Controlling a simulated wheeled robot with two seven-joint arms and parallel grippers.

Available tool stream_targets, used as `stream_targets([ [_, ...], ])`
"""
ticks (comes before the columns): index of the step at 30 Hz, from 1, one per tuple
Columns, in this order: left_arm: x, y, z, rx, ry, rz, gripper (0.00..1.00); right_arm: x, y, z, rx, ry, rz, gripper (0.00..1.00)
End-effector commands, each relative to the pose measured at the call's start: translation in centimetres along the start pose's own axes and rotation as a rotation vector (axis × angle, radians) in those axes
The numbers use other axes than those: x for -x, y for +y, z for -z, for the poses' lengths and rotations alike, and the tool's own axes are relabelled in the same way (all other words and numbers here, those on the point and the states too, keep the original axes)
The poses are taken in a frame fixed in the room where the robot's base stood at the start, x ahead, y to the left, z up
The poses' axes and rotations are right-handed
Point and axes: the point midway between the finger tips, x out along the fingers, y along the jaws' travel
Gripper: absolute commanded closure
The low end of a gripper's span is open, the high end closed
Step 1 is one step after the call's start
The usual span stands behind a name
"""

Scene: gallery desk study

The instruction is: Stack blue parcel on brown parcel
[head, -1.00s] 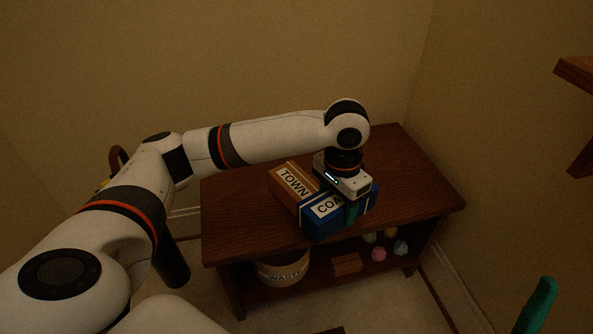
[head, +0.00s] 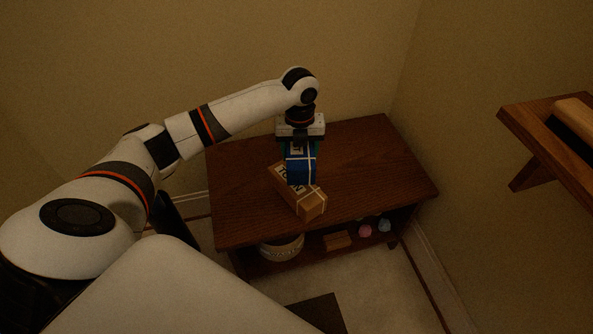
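The blue parcel (head: 301,171) with a white band and label is held in my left gripper (head: 300,152), whose green fingers sit on both sides of it. The blue parcel is over the brown parcel (head: 312,206) and hides part of it. I cannot tell whether the two touch. The brown parcel, with white string and a partly hidden label, lies at an angle on the dark wooden table (head: 375,160). My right gripper is not in view.
Under the tabletop, a shelf holds a waste basket (head: 282,247), a small brown block (head: 337,240), a pink ball (head: 365,230) and a blue one (head: 384,225). A wooden wall shelf (head: 545,135) juts in at right. The tabletop's right side is clear.

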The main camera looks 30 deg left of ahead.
Motion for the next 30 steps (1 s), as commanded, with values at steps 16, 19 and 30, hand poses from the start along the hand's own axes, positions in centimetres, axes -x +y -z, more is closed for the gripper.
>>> stream_targets([
  [16, -5.4, -0.8, 0.6, -0.161, 0.0, 0.007, 0.71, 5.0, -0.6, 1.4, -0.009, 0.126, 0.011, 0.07],
  [19, -6.4, -0.8, 0.6, -0.161, -0.001, 0.007, 0.71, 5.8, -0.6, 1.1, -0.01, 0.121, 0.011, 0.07],
  [30, -9.8, -0.9, 0.6, -0.16, 0.002, 0.007, 0.71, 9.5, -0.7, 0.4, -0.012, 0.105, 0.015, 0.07],
])
